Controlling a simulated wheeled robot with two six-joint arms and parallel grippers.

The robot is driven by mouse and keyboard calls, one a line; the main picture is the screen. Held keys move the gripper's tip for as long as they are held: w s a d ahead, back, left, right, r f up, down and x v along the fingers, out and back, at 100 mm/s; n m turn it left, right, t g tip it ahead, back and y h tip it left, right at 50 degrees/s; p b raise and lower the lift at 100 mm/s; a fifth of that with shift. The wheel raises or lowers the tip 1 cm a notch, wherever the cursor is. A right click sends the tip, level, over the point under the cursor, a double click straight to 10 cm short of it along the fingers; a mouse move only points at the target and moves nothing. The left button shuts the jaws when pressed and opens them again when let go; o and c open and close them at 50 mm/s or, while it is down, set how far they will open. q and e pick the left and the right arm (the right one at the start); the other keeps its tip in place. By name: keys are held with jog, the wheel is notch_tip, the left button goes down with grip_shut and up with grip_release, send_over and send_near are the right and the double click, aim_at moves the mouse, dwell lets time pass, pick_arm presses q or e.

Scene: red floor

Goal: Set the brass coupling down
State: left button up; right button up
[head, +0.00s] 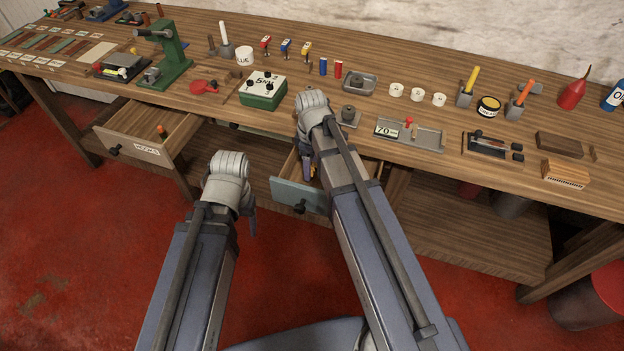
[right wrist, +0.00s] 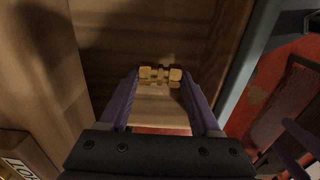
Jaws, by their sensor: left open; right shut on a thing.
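The brass coupling (right wrist: 160,75) shows in the right wrist view as a small golden piece, held crosswise between the fingertips of my right gripper (right wrist: 160,82). That gripper is shut on it. A wooden surface lies beyond the coupling; whether they touch I cannot tell. In the head view my right gripper (head: 309,170) points down at the open drawer with the blue-grey front (head: 300,196), and my arm hides much of the drawer. My left gripper (head: 251,222) hangs in front of the bench, left of that drawer, open and apart from things.
The workbench top (head: 215,98) carries many tools and parts. Another open drawer, labelled HOOKS (head: 147,150), stands out at the left. A labelled box (right wrist: 22,158) sits at the lower left of the right wrist view. The red floor (head: 80,240) in front is clear.

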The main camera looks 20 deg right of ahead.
jog(key=shift+f, duration=0.1)
notch_tip(320, 180, down, 4)
jog(key=b, duration=0.3)
jog(key=shift+r, duration=0.25)
jog(key=shift+b, duration=0.3)
jog(key=shift+f, duration=0.2)
jog(key=o, duration=1.4)
jog(key=shift+r, duration=0.25)
